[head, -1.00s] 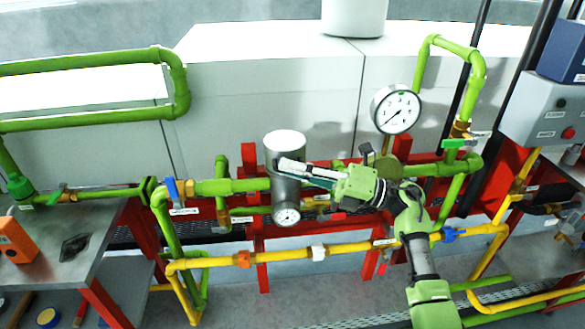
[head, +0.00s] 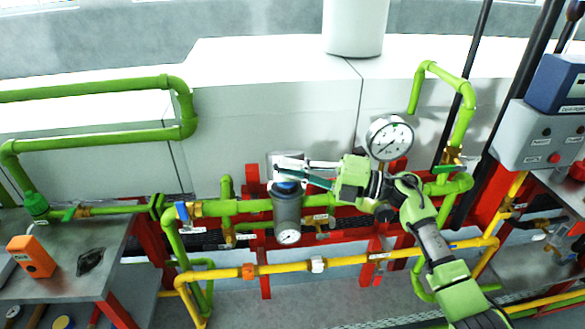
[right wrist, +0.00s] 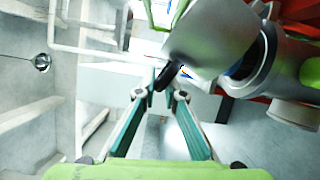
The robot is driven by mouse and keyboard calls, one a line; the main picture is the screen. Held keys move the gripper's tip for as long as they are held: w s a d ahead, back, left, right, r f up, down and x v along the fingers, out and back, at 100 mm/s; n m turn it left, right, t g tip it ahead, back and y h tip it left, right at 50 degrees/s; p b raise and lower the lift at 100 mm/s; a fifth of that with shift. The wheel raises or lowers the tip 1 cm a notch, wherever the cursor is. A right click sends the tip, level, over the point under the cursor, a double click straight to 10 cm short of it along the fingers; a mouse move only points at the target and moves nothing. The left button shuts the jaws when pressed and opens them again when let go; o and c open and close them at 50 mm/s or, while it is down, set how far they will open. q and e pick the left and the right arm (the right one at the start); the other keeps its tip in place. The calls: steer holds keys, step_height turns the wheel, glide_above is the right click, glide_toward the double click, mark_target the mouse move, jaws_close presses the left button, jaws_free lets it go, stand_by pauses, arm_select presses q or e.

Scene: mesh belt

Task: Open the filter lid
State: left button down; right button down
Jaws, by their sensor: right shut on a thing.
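The filter is a grey upright cylinder (head: 288,214) on the green pipe, with a small round gauge on its lower front. Its pale metal lid (head: 285,156) is tilted up above the body, and a blue interior shows beneath it. In the right wrist view the lid (right wrist: 212,42) is large and slanted, beside the filter body (right wrist: 287,72). My right gripper (head: 279,167) reaches in from the right across the lid. In the right wrist view its fingertips (right wrist: 160,91) close around a dark handle at the lid's edge. My left gripper is not in view.
A large pressure gauge (head: 390,137) stands right of the filter, near my right arm. A blue-handled valve (head: 182,213) is on the left. A yellow pipe (head: 345,262) runs in front, below the filter. Red frame posts stand behind.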

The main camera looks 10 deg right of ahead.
steer(key=shift+w+r+m, duration=0.3)
steer(key=shift+w+r, duration=0.6)
steer(key=shift+r, duration=0.05)
steer(key=c, duration=2.2)
jaws_free()
steer(key=shift+d, duration=0.1)
steer(key=shift+o, duration=0.2)
